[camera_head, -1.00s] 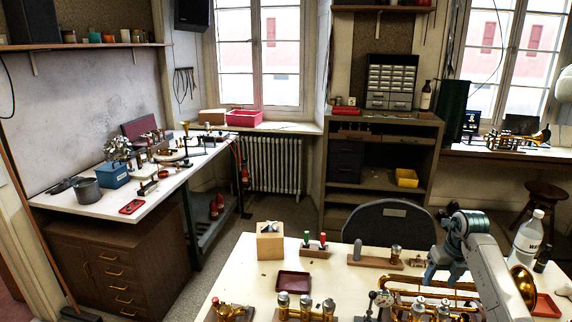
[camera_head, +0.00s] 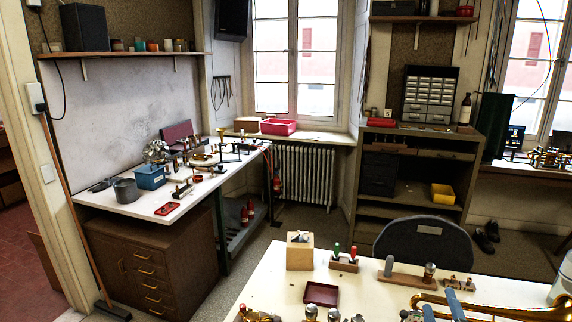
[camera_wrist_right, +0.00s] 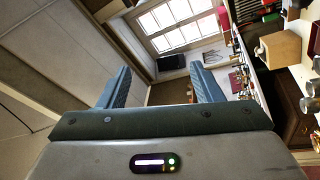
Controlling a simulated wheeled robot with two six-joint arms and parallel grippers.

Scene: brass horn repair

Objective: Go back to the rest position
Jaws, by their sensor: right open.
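My right gripper (camera_head: 441,305) shows only as blue-grey fingertips at the bottom right of the head view, in front of the brass horn (camera_head: 490,305) on the near bench. In the right wrist view my right gripper (camera_wrist_right: 160,85) has its two blue ridged fingers wide apart with nothing between them. Past the fingers are a window, walls and benches, tilted. The rest of my right arm is out of the head view. My left gripper is in neither view.
The near white bench (camera_head: 268,288) carries a wooden block (camera_head: 300,252), a dark red tray (camera_head: 321,293) and several small metal parts. A black chair (camera_head: 424,240) stands behind it. A bottle (camera_head: 561,287) is at the right edge. Floor shows between the benches.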

